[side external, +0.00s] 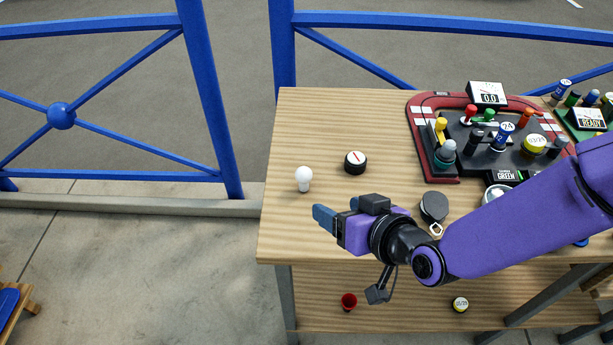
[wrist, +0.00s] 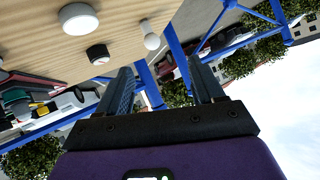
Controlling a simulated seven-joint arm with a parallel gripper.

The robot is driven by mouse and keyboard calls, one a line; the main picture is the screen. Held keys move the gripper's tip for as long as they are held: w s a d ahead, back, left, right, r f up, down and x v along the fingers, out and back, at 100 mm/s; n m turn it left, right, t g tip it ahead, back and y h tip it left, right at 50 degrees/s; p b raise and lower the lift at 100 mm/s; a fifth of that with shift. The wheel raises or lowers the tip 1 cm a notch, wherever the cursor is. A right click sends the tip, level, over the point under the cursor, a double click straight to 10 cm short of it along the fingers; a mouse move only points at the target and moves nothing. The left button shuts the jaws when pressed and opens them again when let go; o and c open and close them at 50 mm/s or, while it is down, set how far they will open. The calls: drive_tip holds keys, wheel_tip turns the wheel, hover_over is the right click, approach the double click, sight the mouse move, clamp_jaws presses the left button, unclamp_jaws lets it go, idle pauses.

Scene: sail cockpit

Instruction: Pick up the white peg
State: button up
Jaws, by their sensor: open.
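The white peg (side external: 304,180) has a round head above a narrower stem and stands upright near the left edge of the wooden table (side external: 320,120). It also shows in the wrist view (wrist: 151,40), near the table's edge and beyond the fingertips. My gripper (side external: 338,211) is in front of the peg and to its right in the side external view, pointing left. Its two blue fingers are apart with nothing between them, as the wrist view (wrist: 160,66) also shows. The gripper does not touch the peg.
A round black-and-white dial (side external: 355,162) sits right of the peg. A dark disc with a ring (side external: 434,207) lies near my wrist. A red-bordered board (side external: 417,130) with several coloured pieces fills the right back. Blue railings (side external: 185,60) stand behind. The table's back left is clear.

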drive_tip(key=f+t, duration=0.1)
drive_tip(key=m+t+h, duration=0.2)
approach(307, 178)
drive_tip(key=x, duration=0.6)
drive_tip(key=shift+w+d, duration=0.1)
drive_tip(key=shift+d, duration=0.2)
drive_tip(key=shift+a+x, duration=0.15)
drive_tip(key=shift+x, duration=1.3)
drive_tip(key=shift+a+x, duration=0.15)
drive_tip(key=shift+x, duration=1.3)
drive_tip(key=c, duration=1.1)
